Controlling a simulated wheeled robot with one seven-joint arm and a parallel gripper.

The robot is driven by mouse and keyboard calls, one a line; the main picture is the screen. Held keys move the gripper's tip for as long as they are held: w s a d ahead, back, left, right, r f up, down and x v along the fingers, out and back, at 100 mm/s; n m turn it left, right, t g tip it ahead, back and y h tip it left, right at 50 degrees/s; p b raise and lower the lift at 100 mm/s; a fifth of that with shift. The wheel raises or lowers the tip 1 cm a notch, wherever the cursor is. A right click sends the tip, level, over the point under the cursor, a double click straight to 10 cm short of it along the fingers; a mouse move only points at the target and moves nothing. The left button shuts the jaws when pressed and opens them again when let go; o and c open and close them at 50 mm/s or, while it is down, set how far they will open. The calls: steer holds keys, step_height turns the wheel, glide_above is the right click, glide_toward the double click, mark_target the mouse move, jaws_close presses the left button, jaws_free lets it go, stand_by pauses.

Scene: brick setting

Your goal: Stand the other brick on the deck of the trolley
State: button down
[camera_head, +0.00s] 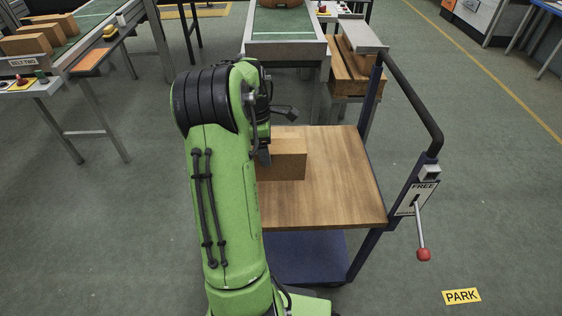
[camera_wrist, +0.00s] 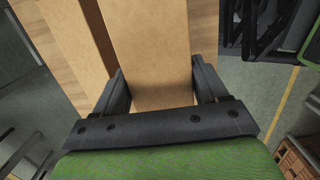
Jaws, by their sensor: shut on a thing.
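My gripper (camera_wrist: 160,88) is shut on a tan brick (camera_wrist: 150,45), with one black finger on each side of it. In the head view the brick (camera_head: 287,165) shows just right of my green arm, over the trolley's wooden deck (camera_head: 340,195). I cannot tell whether its underside touches the deck. My arm hides the deck's left part and most of the gripper. In the wrist view a darker brown strip runs along the brick's left side; I cannot tell whether it is a side face or a second brick.
The trolley's handle (camera_head: 415,105) and a brake lever with a red knob (camera_head: 423,254), by a FREE label, stand at the right. A conveyor (camera_head: 284,47) is behind. Bricks (camera_head: 28,44) lie on the left belt. The deck's right and front parts are clear.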

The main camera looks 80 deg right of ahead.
mark_target(266, 170)
step_height(266, 170, down, 9)
steer(key=b, duration=0.3)
steer(key=shift+f, duration=0.15)
steer(key=shift+c, duration=0.2)
jaws_free()
steer(key=r+p, duration=0.1)
steer(key=r, duration=0.3)
steer(key=w+r+p, duration=0.1)
steer(key=r, duration=0.3)
steer(key=r+p, duration=0.2)
steer(key=r, duration=0.2)
steer(key=shift+w+a+r, duration=0.1)
steer(key=shift+w+a, duration=0.1)
steer(key=shift+w, duration=0.05)
steer(key=shift+w, duration=0.1)
